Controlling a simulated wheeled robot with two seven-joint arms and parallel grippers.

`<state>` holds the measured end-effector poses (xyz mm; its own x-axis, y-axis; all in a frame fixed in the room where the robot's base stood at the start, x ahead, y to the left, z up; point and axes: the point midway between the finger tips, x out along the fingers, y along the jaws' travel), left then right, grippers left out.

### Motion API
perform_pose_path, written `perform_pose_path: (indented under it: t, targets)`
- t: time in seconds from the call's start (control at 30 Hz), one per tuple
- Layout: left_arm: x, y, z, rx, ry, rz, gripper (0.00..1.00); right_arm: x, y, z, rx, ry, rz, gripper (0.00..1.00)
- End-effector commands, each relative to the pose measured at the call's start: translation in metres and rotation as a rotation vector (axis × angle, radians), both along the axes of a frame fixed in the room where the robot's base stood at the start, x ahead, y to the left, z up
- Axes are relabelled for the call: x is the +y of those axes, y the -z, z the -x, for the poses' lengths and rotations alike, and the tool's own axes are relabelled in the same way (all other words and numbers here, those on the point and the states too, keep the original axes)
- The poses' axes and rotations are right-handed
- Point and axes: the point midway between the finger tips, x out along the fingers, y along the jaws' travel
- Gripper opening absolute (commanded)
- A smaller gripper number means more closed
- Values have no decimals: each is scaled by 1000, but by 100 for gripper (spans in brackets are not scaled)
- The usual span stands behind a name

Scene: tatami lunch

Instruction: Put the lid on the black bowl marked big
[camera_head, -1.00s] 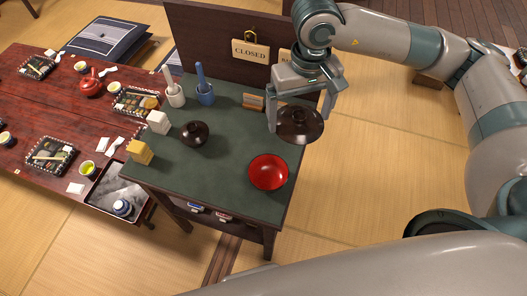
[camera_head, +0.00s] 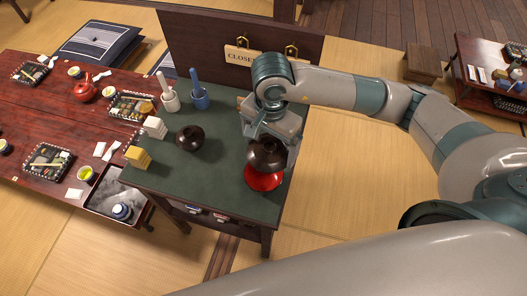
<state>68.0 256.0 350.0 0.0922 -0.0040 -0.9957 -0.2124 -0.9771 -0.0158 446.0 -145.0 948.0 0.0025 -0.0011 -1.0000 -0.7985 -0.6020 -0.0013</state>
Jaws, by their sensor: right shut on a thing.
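My right gripper (camera_head: 271,140) is shut on a dark brown-black round lid (camera_head: 266,157) with a raised knob. It holds the lid over the red bowl (camera_head: 262,182), hiding most of it; I cannot tell whether they touch. Only red shows of this bowl. Another dark round lidded-looking piece (camera_head: 189,139) stands on the green-topped stand (camera_head: 215,180), left of the gripper. I cannot make out a mark saying big on either. My left gripper is not in view.
White and blue mortars with pestles (camera_head: 200,98) stand at the back. White blocks (camera_head: 155,127) and yellow blocks (camera_head: 138,156) line the left edge. A dark board with a closed sign (camera_head: 239,55) rises behind. The low red table (camera_head: 60,115) holds trays at left.

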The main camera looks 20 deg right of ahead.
Motion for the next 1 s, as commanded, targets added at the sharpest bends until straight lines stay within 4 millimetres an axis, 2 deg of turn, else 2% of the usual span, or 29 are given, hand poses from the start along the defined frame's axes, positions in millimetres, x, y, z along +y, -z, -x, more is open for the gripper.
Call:
perform_pose_path:
  t: [0.1, 0.3, 1.0]
  targets:
    - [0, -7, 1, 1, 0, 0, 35, 11, 11, 7, 5, 157, -2, 71]
    - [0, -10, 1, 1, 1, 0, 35, 20, 21, 12, 3, 305, -2, 71]
    - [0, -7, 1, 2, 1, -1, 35, 20, 31, 13, 4, 324, -1, 71]
